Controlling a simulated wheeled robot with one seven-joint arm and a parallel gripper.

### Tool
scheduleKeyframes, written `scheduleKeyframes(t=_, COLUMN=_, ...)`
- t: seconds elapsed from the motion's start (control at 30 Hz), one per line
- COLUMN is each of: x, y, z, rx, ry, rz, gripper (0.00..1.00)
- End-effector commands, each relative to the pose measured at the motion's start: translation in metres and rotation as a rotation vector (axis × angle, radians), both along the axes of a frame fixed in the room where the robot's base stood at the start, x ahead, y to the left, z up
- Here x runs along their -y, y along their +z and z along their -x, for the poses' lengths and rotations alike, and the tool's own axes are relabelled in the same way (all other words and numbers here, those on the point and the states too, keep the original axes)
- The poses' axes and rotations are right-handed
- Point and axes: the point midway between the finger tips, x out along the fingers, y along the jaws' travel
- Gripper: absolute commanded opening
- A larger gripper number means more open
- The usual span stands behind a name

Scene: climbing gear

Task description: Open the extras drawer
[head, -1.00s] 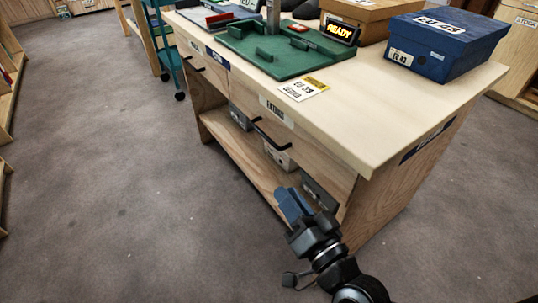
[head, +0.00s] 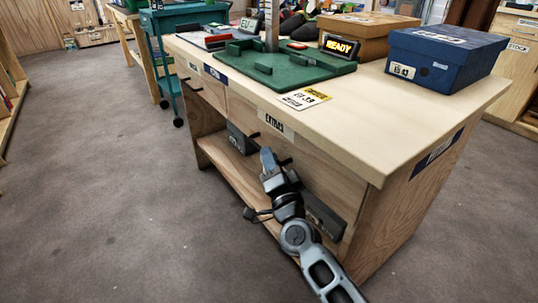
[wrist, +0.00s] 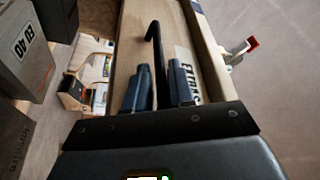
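The extras drawer (head: 300,155) is in the wooden workbench, below its "EXTRAS" label (head: 279,125), and its front looks closed. Its black bar handle (wrist: 156,48) shows in the wrist view; in the head view my gripper covers the handle's middle. My gripper (head: 267,158) is at the drawer front. In the wrist view the two blue-grey fingers of my gripper (wrist: 160,75) stand apart, with the handle in line with the gap between them. I see no clear contact with the bar.
The bench top (head: 370,110) carries a green fixture (head: 290,72), a "READY" sign (head: 341,46) and a blue shoe box (head: 440,60). Grey boxes stand on the lower shelf (head: 235,175). A teal cart (head: 170,60) is behind. Floor on the left is clear.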

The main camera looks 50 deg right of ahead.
Motion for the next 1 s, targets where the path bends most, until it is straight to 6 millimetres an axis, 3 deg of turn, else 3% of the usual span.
scheduleKeyframes(t=0.2, x=0.0086, y=0.0035, z=-0.0124, rx=-0.001, ry=0.0, rz=0.001, gripper=0.23)
scheduleKeyframes(t=0.47, x=0.0088, y=0.0033, z=-0.0131, rx=-0.001, ry=0.001, rz=0.001, gripper=0.23)
scheduleKeyframes(t=0.7, x=0.0088, y=0.0031, z=-0.0129, rx=-0.001, ry=0.001, rz=0.001, gripper=0.0)
scheduleKeyframes(t=1.0, x=0.0088, y=0.003, z=-0.0128, rx=-0.001, ry=0.001, rz=0.001, gripper=0.0)
